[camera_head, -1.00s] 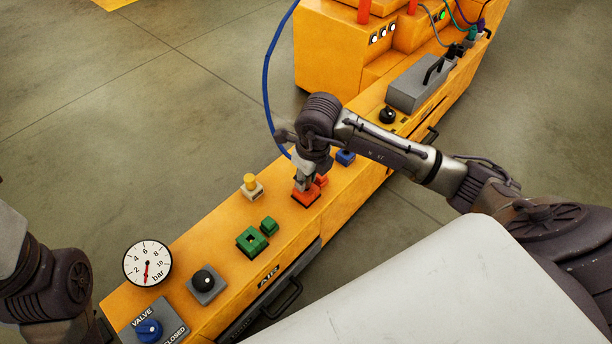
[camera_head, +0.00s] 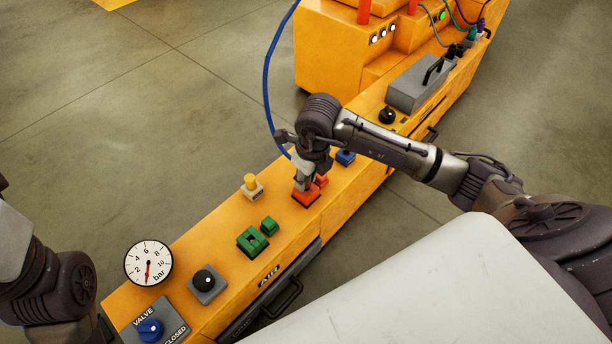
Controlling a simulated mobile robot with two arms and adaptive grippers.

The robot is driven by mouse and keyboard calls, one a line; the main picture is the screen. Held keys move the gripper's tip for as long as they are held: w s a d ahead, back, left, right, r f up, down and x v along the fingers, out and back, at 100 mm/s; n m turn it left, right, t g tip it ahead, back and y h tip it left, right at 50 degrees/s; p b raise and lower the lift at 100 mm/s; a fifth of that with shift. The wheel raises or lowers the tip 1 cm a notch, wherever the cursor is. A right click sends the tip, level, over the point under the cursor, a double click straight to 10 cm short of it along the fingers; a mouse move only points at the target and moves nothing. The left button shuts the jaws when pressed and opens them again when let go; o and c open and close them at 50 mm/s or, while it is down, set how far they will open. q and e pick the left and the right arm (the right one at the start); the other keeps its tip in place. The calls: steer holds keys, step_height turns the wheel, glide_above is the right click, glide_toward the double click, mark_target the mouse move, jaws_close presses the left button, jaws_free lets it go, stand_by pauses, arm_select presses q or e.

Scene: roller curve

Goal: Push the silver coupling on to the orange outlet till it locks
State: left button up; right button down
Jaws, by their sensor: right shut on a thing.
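The orange outlet (camera_head: 307,197) is a red-orange block fitting on top of the long yellow bench (camera_head: 225,220). My right gripper (camera_head: 304,182) points down right at it and is shut on the silver coupling (camera_head: 300,185), of which only a small grey part shows between the fingers. The coupling is at the outlet; whether it is locked cannot be seen. A blue hose (camera_head: 267,80) runs from the top of the picture down to the gripper. My left arm is at the lower left; its gripper is out of view.
Green (camera_head: 252,240), cream-yellow (camera_head: 252,187) and blue (camera_head: 345,157) fittings stand near the outlet. A gauge (camera_head: 149,264), a black knob (camera_head: 204,281) and a blue valve knob (camera_head: 150,329) are at the near left. A grey box with a handle (camera_head: 415,85) stands farther back.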

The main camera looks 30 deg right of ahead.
steer(key=shift+f, duration=0.3)
steer(key=shift+f+b, duration=0.25)
steer(key=shift+b, duration=0.15)
steer(key=shift+f, duration=0.35)
steer(key=c, duration=0.9)
jaws_free()
steer(key=shift+o, duration=0.2)
step_height(320, 180, up, 12)
steer(key=s, duration=0.1)
steer(key=shift+s+d, duration=0.3)
steer(key=shift+s, duration=0.1)
